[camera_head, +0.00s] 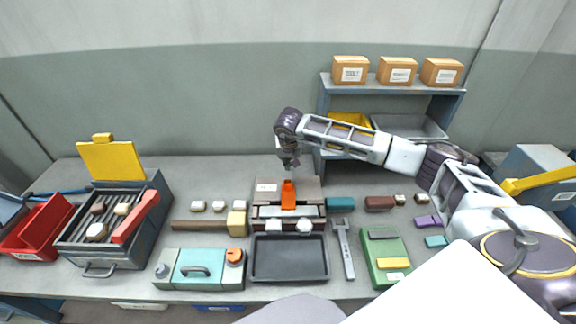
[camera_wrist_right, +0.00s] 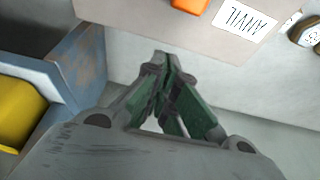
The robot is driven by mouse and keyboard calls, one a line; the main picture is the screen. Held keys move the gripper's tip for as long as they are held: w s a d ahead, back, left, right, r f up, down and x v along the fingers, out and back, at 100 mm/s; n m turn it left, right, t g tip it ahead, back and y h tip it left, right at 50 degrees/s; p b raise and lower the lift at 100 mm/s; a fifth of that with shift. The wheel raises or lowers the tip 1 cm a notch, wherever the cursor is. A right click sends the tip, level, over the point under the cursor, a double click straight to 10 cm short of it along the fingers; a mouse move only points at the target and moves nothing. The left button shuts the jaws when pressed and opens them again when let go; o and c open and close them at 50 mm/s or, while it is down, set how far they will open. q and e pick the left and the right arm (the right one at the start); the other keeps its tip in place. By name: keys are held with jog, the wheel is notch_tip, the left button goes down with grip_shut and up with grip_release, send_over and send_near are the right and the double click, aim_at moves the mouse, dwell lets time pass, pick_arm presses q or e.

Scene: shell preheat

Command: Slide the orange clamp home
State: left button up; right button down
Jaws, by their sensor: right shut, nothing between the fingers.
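The orange clamp (camera_head: 288,195) stands on the beige and grey fixture (camera_head: 312,190) in the middle of the bench. A small part of the clamp (camera_wrist_right: 190,4) also shows at the top edge of the right wrist view, beside a label reading "ANVIL" (camera_wrist_right: 243,17). My right gripper (camera_head: 290,166) hangs above and behind the clamp, apart from it. In the right wrist view its fingers (camera_wrist_right: 162,60) meet at the tips, with nothing between them. My left gripper does not show.
A black tray (camera_head: 290,278) lies in front of the fixture. A grey box with a raised yellow lid (camera_head: 112,160) stands at left, next to a red bin (camera_head: 36,235). A blue-grey shelf (camera_head: 322,100) with cardboard boxes stands behind. A green block (camera_head: 388,262) lies at right.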

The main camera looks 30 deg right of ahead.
jog(key=b+v, duration=0.1)
jog(key=v, duration=0.7)
jog(key=shift+r, duration=0.3)
jog(key=shift+s+f, duration=0.1)
jog(key=shift+s, duration=0.05)
dwell(0.3)
